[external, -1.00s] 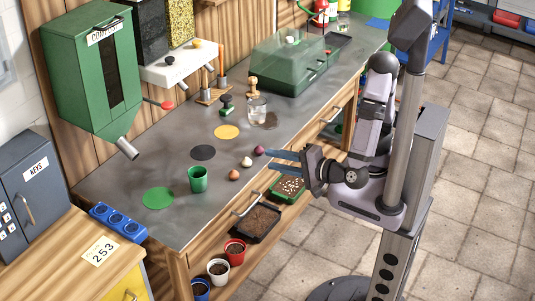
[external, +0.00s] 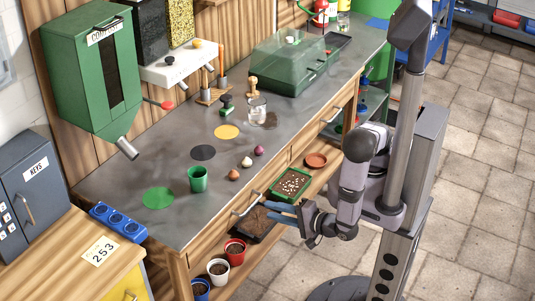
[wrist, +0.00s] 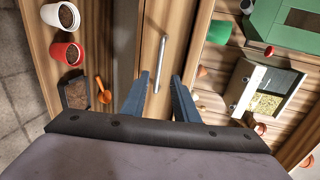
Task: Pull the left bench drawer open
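The left bench drawer (external: 222,226) is a wooden front under the grey worktop, and it looks closed. Its metal bar handle (external: 246,205) faces the room. In the wrist view the handle (wrist: 161,58) runs up the picture across the wooden drawer front (wrist: 178,28). My gripper (external: 268,211) is in front of and slightly right of the handle in the external view, with its blue fingers pointing at the bench. In the wrist view my gripper (wrist: 160,76) is open, with the handle's near end showing between the fingers. I see no contact with it.
On the lower shelf are a dark soil tray (external: 262,226), a green seed tray (external: 290,184), a red pot (external: 235,250) and a white pot (external: 218,268). A green cup (external: 198,179) and several small bulbs stand on the worktop (external: 170,222). Free floor lies right of my arm.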

